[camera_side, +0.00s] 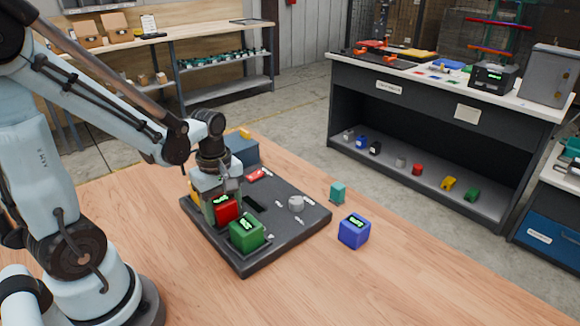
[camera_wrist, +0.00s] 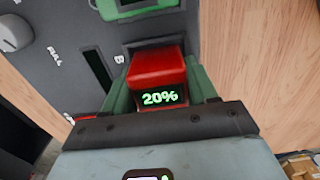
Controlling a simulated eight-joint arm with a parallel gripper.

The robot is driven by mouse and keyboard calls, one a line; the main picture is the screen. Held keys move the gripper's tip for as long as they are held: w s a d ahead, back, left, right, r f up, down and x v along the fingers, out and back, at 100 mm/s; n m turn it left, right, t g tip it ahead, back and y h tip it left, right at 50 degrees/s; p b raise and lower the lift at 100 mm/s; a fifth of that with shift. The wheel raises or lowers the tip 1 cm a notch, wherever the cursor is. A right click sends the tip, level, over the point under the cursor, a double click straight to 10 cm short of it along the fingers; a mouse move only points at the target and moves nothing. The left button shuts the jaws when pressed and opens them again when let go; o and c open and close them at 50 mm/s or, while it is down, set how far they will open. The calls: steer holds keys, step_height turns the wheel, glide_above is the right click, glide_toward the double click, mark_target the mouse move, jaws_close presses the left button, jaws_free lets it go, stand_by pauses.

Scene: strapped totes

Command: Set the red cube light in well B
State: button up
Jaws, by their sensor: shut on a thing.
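My gripper (camera_side: 212,200) is shut on the red cube light (camera_side: 227,212) above the dark board. In the wrist view the red cube (camera_wrist: 156,70) sits between my two greenish fingers (camera_wrist: 158,92), its display reading 20%. The letter B is printed on the board beside the cube, and a dark recess edge, well B (camera_wrist: 133,48), shows just past it. The cube covers most of that well, so I cannot tell whether its bottom is inside. A green cube light (camera_side: 246,232) sits on the board near the front corner, close to the red one; its edge shows in the wrist view (camera_wrist: 135,9).
The board (camera_side: 272,238) also carries a grey knob (camera_side: 296,204), a dark slot (camera_side: 255,203) and a red part (camera_side: 256,175). A blue cube (camera_side: 354,231) and a teal block (camera_side: 338,193) stand on the wooden table to the right. A blue-grey box (camera_side: 242,149) is behind.

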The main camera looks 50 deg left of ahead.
mark_target(223, 201)
steer(key=o, duration=1.5)
steer(key=shift+o, duration=0.2)
steer(key=shift+r, duration=4.5)
steer(key=shift+w+d+m+t, duration=0.1)
steer(key=shift+d+m+t, duration=0.25)
steer(key=shift+m, duration=0.35)
steer(key=d+m+t, duration=0.1)
steer(key=d+m, duration=0.1)
steer(key=m, duration=0.2)
steer(key=w+d+m+t, duration=0.1)
steer(key=d+m+t, duration=0.1)
steer(key=m, duration=0.3)
steer(key=w+d+m+t, duration=0.1)
steer(key=d+m+t, duration=0.1)
steer(key=m, duration=0.3)
steer(key=shift+d+r+t, duration=0.15)
steer(key=shift+r+t, duration=0.1)
steer(key=shift+r, duration=0.1)
steer(key=m, duration=0.1)
steer(key=d+m+t, duration=0.1)
steer(key=shift+w+r+m, duration=0.15)
steer(key=shift+r+m, duration=0.05)
steer(key=shift+m, duration=0.1)
